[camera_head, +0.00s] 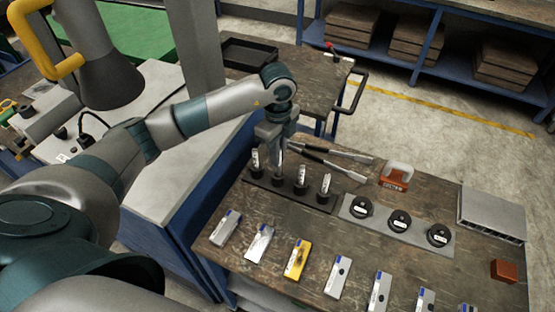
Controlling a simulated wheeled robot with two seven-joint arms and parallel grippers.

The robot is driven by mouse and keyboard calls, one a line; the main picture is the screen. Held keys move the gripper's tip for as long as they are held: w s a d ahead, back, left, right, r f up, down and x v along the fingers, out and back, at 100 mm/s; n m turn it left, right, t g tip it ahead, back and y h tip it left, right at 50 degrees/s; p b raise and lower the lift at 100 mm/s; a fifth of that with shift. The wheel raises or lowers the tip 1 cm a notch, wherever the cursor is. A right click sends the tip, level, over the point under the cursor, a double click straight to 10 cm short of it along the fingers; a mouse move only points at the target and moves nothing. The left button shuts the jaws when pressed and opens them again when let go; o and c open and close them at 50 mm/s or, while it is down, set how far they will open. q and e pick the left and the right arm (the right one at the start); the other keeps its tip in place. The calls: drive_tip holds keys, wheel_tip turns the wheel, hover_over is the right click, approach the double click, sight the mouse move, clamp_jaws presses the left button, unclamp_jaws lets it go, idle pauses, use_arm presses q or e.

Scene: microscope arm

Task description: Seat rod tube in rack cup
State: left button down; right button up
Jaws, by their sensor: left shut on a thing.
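My left gripper (279,146) points down over the dark rack (310,200) on the wooden bench. It is shut on a rod tube (279,162), which is slim and upright, with its upper part hidden by the fingers. The held tube's lower end is at or just above a black rack cup (278,181); I cannot tell whether it touches. Three other light tubes with labels stand upright in cups: one to the left (256,160), and two to the right, a nearer one (301,177) and a farther one (325,186). My right gripper is out of view.
Two dark-handled tools (335,163) lie just right of the rack. Beyond are an orange-and-white container (396,176), a grey plate (381,228) with three round black pieces, and a grey box (492,214). Several flat cases, one yellow (298,260), line the near edge.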

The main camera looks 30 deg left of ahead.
sight(277, 174)
use_arm(q)
drive_tip(key=shift+w+f, duration=0.1)
drive_tip(key=shift+f+p, duration=0.4)
wheel_tip(277, 174, down, 3)
drive_tip(key=shift+r+p, duration=0.15)
drive_tip(key=shift+p, duration=0.65)
drive_tip(key=shift+f, duration=0.2)
drive_tip(key=shift+f, duration=0.2)
drive_tip(key=c, duration=1.8)
unclamp_jaws()
drive_tip(key=shift+o, duration=0.2)
